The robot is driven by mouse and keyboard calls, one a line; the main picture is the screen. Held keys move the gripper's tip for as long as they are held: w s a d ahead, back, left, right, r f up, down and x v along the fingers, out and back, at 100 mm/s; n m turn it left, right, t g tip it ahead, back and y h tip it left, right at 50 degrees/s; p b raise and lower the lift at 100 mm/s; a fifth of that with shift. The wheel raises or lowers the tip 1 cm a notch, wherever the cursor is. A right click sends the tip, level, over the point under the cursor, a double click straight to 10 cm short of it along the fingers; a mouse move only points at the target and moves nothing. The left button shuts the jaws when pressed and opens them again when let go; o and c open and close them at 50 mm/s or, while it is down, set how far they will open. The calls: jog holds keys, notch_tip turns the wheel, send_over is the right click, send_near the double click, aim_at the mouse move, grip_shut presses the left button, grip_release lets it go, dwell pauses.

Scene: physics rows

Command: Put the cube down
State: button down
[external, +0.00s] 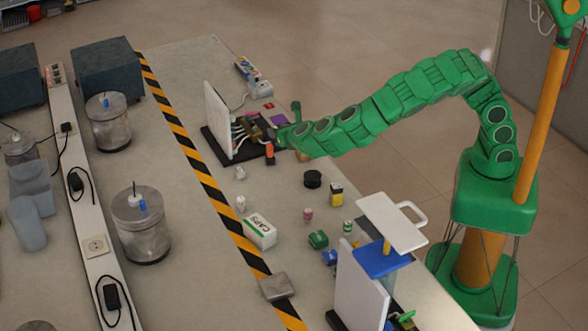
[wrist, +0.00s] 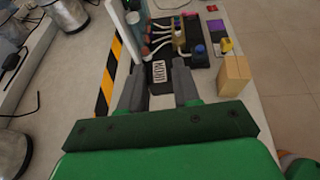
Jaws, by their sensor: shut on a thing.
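My gripper (wrist: 159,80) shows two grey fingers in the wrist view, closed on a dark block with a white label (wrist: 158,72). The block's full shape and any gap below it are hard to tell. In the external view my gripper (external: 284,133) is low over the far part of the bench, beside a black board (external: 215,147) with a white upright panel (external: 216,118). The held block is not clear there. A plain tan wooden block (wrist: 235,76) stands right of the fingers in the wrist view, apart from them. It is partly hidden behind my arm in the external view (external: 303,156).
Wires and small parts crowd the board ahead of the fingers. A purple piece (wrist: 216,27) lies beyond the tan block. A black round piece (external: 312,179), a CAPS box (external: 260,231) and a second white panel (external: 360,287) stand nearer. A striped band (external: 200,165) runs along the bench.

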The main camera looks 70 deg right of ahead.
notch_tip(320, 180, up, 11)
jog(key=s+a+n+t+y, duration=0.1)
jog(key=s+a+n+y, duration=0.1)
jog(key=a+n+y, duration=0.75)
jog(key=s+a+n+t+y, duration=0.1)
jog(key=s+a+n+y, duration=0.2)
jog(key=a, duration=1.2)
jog(key=s+a+n+g+y, duration=0.5)
jog(key=s+a+n+g, duration=0.15)
jog(key=s, duration=0.55)
jog(key=s+a+n+g+y, duration=0.5)
jog(key=s+a+n+g, duration=0.15)
jog(key=s, duration=0.65)
notch_tip(320, 180, down, 16)
jog(key=shift+n+t, duration=0.25)
jog(key=shift+t, duration=0.05)
jog(key=shift+w+a+f, duration=1.25)
jog(key=shift+a+f, duration=0.25)
jog(key=shift+a, duration=0.3)
jog(key=shift+w+a+f, duration=1.25)
jog(key=shift+a+f, duration=0.2)
jog(key=shift+a, duration=0.35)
jog(key=shift+w+a+f, duration=1.25)
jog(key=shift+a+f, duration=0.25)
jog(key=shift+a, duration=0.3)
